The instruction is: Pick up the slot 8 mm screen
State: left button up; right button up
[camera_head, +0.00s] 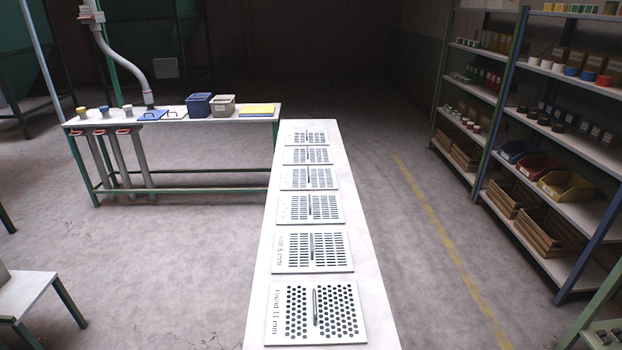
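Several flat pale screens lie in a row on a long white table (372,302). The nearest screen (276,327) has round holes and a label that reads "round 11 mm". The second screen (280,266) has slots and a label that starts with "slot"; its number is too small to read surely. The third screen (283,217) and the fourth screen (286,184) also have slot-like holes, with labels too small to read. Two smaller screens lie farther back. Each nearer screen has a thin upright handle in its middle. Neither of my grippers is in view.
A side bench (235,121) at the back left holds a blue bin (199,105), a grey bin (222,106) and a yellow slab (257,110). Loaded shelves (590,212) stand at right. Bare floor (420,250) lies between table and shelves.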

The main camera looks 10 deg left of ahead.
aim_at(320, 178)
jog(key=i+l+z, duration=0.35)
jog(key=l, duration=0.3)
jog(key=i+l+z, duration=0.3)
jog(key=l, duration=0.3)
jog(key=i+l+z, duration=0.35)
jog(key=l, duration=0.15)
jog(key=i+l+u, duration=0.25)
jog(key=i, duration=0.2)
jog(key=i+l+u, duration=0.25)
jog(key=i, duration=0.2)
jog(key=i+j+u, duration=0.2)
jog(key=i+u, duration=0.15)
jog(key=i, duration=0.15)
jog(key=i+j+u, duration=0.1)
jog(key=i+u, duration=0.25)
jog(key=i, duration=0.2)
jog(key=i+l+u, duration=0.1)
jog(key=i+u, duration=0.25)
jog(key=i, duration=0.15)
jog(key=i+l+u, duration=0.1)
jog(key=i+u, duration=0.3)
jog(key=i+l+u, duration=0.35)
jog(key=i, duration=0.25)
jog(key=i+l+u, duration=0.4)
jog(key=i+j, duration=0.05)
jog(key=i, duration=0.05)
